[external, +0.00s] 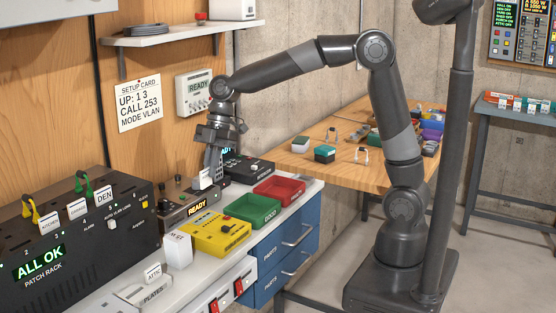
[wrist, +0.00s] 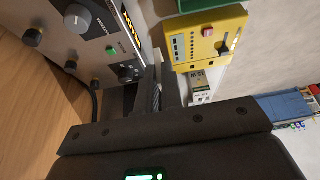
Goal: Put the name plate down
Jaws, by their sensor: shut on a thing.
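Another name plate, ATTIC (external: 153,272), stands upright at the holder marked PLATES (external: 143,292). Plates KITCHEN (external: 49,223), GARAGE (external: 77,209) and DEN (external: 103,194) stand on the black patch rack (external: 85,250), which reads ALL OK.
The grey device (external: 178,208) is below my gripper. Near it are a yellow box (external: 218,236), a white block (external: 178,250), a green tray (external: 251,211), a red tray (external: 279,190) and a black device (external: 247,167). A wall unit (external: 195,90) reads READY. The bench is crowded.

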